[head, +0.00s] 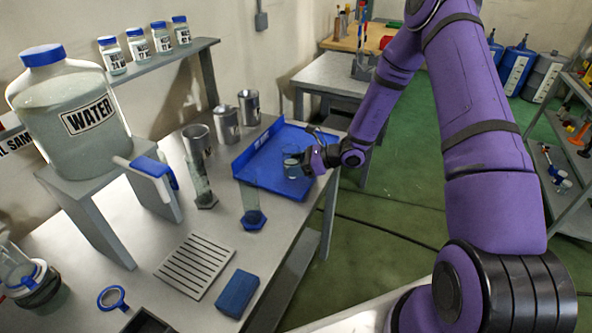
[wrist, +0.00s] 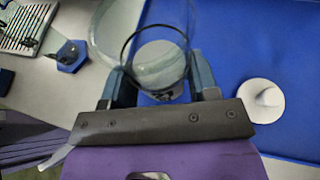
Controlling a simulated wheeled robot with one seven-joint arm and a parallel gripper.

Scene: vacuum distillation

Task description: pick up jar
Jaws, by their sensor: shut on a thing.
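The jar (head: 292,168) is a small clear glass vessel at the right part of the blue tray in the head view. In the wrist view the jar (wrist: 158,62) is seen from above, with its round open rim toward the camera. My gripper (wrist: 162,84) is shut on the jar, one dark finger on each side of it. In the head view my gripper (head: 308,160) reaches in from the right and covers part of the jar. I cannot tell whether the jar's base touches the tray.
The blue tray (head: 262,150) has a raised rim. A white cone-shaped piece (wrist: 262,100) lies on it. A tall glass cylinder with a blue foot (head: 252,219) stands close to the tray's left. Metal cups (head: 225,124) stand behind, and a large water bottle (head: 70,115) is at left.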

